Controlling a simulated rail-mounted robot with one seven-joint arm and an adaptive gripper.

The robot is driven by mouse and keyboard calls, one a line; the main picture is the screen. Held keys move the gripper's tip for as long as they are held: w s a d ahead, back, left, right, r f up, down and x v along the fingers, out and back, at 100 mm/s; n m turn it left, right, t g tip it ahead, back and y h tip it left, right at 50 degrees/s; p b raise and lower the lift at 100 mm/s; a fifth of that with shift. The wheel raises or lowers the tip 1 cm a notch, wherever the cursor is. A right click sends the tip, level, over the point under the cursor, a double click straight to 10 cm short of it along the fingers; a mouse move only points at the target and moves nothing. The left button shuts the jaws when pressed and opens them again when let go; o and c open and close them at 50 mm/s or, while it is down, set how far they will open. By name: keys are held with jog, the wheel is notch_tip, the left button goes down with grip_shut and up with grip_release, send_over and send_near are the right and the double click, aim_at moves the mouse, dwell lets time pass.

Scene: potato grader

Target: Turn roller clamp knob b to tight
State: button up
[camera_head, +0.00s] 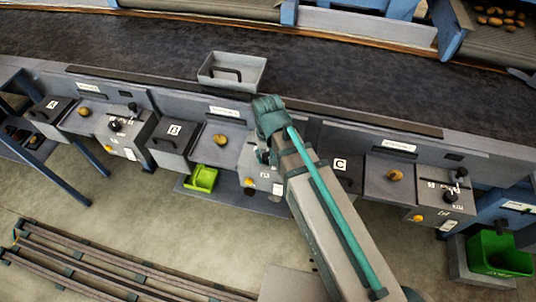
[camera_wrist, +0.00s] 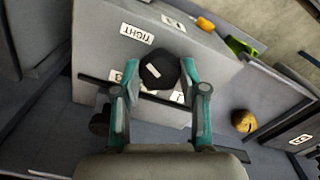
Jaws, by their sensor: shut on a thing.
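In the wrist view a black round knob (camera_wrist: 158,68) sits on a grey panel between the two teal fingers of my gripper (camera_wrist: 159,74), which is shut on it. A white TIGHT label (camera_wrist: 137,34) lies on the panel beside the knob, upside down in this view. Part of another label shows under the knob, mostly covered. In the head view my gripper (camera_head: 262,150) is at the control box (camera_head: 246,160) of the middle station, right of the lid marked B (camera_head: 174,130). My gripper and arm hide the knob there.
A potato (camera_head: 220,140) lies on the middle station's tray; it also shows in the wrist view (camera_wrist: 243,121). A black bar (camera_wrist: 98,79) runs beside the left finger. A green bin (camera_head: 202,178) stands below. A grey handled tray (camera_head: 231,72) sits at the belt edge (camera_head: 300,105).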

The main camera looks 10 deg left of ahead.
dwell(0.4)
jog(key=o, duration=1.1)
jog(key=shift+o, duration=0.2)
jog(key=shift+r, duration=0.1)
notch_tip(320, 180, up, 12)
